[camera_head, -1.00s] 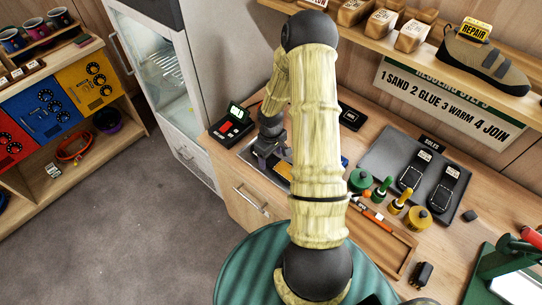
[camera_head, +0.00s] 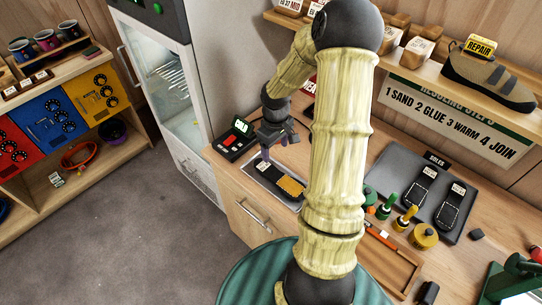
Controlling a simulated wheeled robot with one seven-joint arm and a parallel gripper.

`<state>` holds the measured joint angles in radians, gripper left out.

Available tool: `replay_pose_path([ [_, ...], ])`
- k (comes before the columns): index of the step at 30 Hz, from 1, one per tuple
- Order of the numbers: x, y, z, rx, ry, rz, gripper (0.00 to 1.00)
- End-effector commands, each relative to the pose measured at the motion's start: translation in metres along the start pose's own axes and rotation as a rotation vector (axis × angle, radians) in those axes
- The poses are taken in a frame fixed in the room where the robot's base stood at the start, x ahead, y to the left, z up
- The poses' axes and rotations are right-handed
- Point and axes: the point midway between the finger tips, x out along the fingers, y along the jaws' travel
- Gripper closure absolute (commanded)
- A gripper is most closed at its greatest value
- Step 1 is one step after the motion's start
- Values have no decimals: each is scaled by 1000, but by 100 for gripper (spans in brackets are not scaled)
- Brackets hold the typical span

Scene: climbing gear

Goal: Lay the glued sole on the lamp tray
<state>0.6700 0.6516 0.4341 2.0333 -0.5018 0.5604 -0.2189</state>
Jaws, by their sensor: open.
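My gripper (camera_head: 266,152) is open above the left part of a shallow silver-rimmed tray (camera_head: 252,175) on the bench. I see nothing between its fingers. The tray looks like the lamp tray, and a yellow gridded patch (camera_head: 291,187) shows at its right end. Two dark soles with white labels, a left one (camera_head: 419,190) and a right one (camera_head: 451,208), lie on a grey mat (camera_head: 392,165) at the right. I cannot tell which sole is glued. My arm hides the bench between the tray and the mat.
A black device with a lit green display (camera_head: 239,125) stands behind the tray at left. Green and yellow bottles (camera_head: 405,217), a yellow pot (camera_head: 424,236) and a wooden tray (camera_head: 392,268) crowd the bench's front right. A glass-door cabinet (camera_head: 160,75) borders the left.

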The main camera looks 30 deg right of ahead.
Motion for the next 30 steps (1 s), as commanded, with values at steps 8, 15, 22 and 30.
replay_pose_path([
  [8,-2,-6,-4,-14,0,0,32],
  [15,-2,-7,-5,-17,0,0,32],
  [22,-12,-20,-4,-8,0,13,32],
  [30,-62,-92,15,96,49,69,32],
])
